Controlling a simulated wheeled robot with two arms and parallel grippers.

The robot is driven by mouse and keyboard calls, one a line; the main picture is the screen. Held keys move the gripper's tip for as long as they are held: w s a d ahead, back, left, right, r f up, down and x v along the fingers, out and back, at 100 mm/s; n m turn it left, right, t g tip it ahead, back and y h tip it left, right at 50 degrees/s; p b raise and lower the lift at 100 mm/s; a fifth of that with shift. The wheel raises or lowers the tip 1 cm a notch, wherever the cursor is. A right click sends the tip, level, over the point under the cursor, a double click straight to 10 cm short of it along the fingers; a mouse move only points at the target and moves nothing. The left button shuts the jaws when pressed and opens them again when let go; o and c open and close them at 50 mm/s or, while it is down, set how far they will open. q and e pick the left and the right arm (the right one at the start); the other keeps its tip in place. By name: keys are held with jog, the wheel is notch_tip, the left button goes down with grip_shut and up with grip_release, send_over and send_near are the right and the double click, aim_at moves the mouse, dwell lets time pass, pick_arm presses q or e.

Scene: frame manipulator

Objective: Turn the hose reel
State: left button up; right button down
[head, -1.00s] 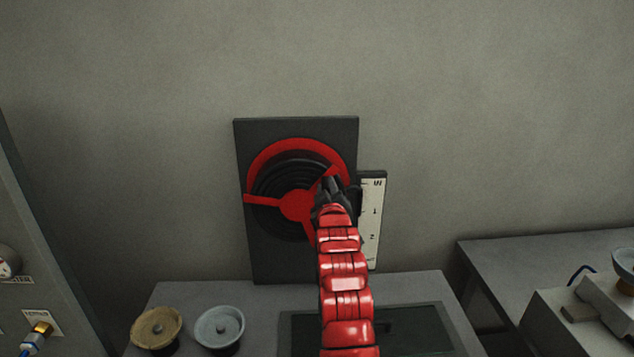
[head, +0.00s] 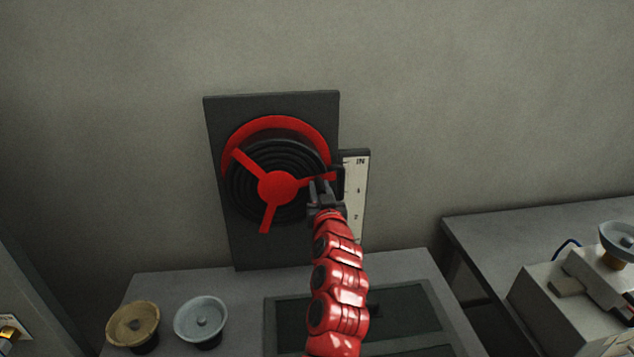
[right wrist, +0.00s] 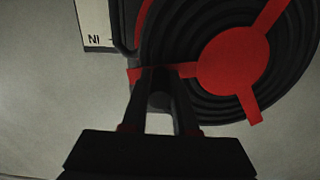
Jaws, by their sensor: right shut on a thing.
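The hose reel (head: 280,188) is a red hub with three red spokes over black coiled hose, set on a dark upright panel (head: 228,242) with a red arc along its top. Its spokes point upper left, down and right. My right gripper (head: 321,186) is at the outer end of the right-pointing spoke and shut on it. My left gripper is out of view.
A white scale plate (head: 355,200) marked "IN" stands right beside the panel, close to my gripper. A brass knob (head: 133,325) and a grey knob (head: 201,318) are on the bench (head: 175,283) below. Another bench (head: 550,225) with equipment is at right.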

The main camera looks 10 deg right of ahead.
jog(key=shift+d+f+m, duration=0.1)
jog(key=shift+f+m, duration=0.55)
jog(key=shift+m, duration=0.05)
jog(key=c, duration=0.7)
grip_release()
